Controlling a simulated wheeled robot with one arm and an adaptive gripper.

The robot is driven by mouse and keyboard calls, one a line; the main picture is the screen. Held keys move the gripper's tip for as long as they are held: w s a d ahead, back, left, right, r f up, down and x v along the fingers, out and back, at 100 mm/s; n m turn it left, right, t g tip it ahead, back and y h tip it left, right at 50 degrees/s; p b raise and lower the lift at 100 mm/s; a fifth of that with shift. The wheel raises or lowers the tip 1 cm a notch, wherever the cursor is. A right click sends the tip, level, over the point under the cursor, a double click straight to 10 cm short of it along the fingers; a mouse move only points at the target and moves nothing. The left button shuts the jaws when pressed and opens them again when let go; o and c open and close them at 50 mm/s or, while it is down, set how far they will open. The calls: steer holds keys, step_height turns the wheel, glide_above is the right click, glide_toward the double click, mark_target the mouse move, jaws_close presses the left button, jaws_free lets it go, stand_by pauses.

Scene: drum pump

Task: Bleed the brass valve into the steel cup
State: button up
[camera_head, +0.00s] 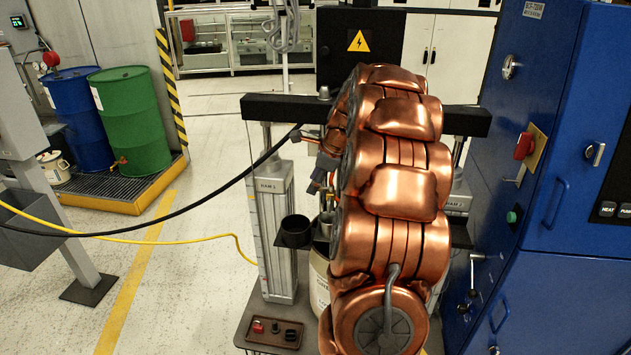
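My copper-coloured arm fills the middle of the view and hides much of the drum pump behind it. My gripper (320,181) shows only in part as dark grey pieces left of the arm, in front of the pump; whether it is open or shut is unclear. A steel cup (324,225) appears as a grey metallic rim beside the arm, below the gripper and apart from it. A small orange-brown fitting (309,139) sticks out by the black hose end above the gripper; I cannot tell whether it is the brass valve.
The pump has a black crossbeam (285,108) and a grey ram column (274,225). A black round holder (294,231) sits beside the cup. A black hose (190,212) crosses from the left.

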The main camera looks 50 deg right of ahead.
steer(key=b+v, duration=0.1)
steer(key=v, duration=0.6)
steer(key=s+a+f+n+g+y+b, duration=0.1)
steer(key=a+f+n+b, duration=0.2)
steer(key=a, duration=0.6)
steer(key=s+a+f+n+g, duration=0.1)
steer(key=a+f+n, duration=0.1)
steer(key=a+n, duration=0.55)
steer(key=s+a+f+n+g+b, duration=0.1)
steer(key=s+a+f+n, duration=0.2)
steer(key=a, duration=0.5)
steer(key=s+a+f+n+g+b, duration=0.2)
steer(key=s+a+f+n, duration=0.2)
steer(key=s+a, duration=0.3)
steer(key=shift+s+a+f+n, duration=0.25)
steer(key=shift+a+n, duration=0.25)
steer(key=shift+n, duration=0.05)
